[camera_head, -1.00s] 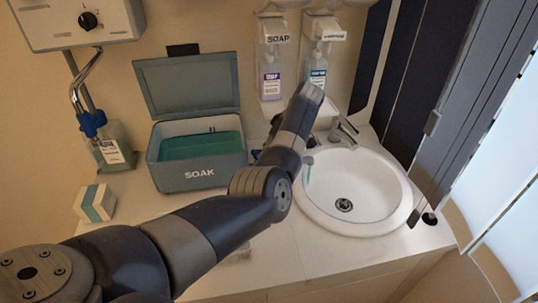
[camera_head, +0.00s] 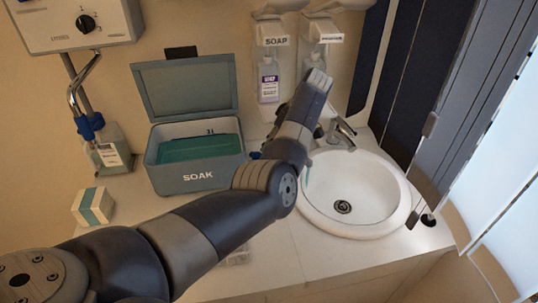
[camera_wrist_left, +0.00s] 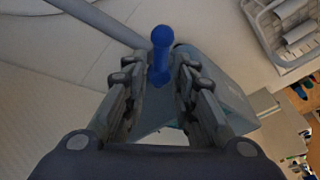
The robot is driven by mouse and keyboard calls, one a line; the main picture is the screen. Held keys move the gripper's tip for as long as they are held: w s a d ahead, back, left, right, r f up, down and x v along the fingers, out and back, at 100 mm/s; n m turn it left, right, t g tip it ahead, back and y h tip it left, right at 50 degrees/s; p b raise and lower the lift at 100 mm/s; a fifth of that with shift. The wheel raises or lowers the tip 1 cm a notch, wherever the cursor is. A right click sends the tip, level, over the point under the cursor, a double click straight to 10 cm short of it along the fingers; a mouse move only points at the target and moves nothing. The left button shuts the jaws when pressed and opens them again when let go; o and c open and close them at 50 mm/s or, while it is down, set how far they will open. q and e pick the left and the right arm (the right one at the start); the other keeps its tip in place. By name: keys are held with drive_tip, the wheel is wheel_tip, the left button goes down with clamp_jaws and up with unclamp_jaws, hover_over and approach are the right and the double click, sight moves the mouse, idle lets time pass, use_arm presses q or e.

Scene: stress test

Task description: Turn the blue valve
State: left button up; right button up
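In the left wrist view a blue valve part (camera_wrist_left: 161,52) with a rounded end shows between the fingertips of my left gripper (camera_wrist_left: 158,72). The fingers are apart, and I see no clear contact with it. In the head view my left arm reaches up past the right side of the SOAK box; its fingers are hidden there. A small blue piece (camera_head: 255,155) peeks out beside the arm. Another blue fitting (camera_head: 90,124) sits on the metal pipe at the far left. I cannot tell which blue piece the wrist view shows. My right gripper is not in view.
The open grey SOAK box (camera_head: 197,176) stands on the counter. The white sink (camera_head: 385,185) and its tap (camera_head: 342,132) are right of my arm. A soap dispenser (camera_head: 270,75) hangs on the wall. A small white-teal box (camera_head: 94,206) stands left.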

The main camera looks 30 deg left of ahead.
use_arm(q)
drive_tip(key=s+v, duration=0.1)
drive_tip(key=v, duration=0.6)
drive_tip(key=shift+w+r, duration=0.2)
drive_tip(key=shift+w, duration=0.35)
drive_tip(key=shift+d, duration=0.15)
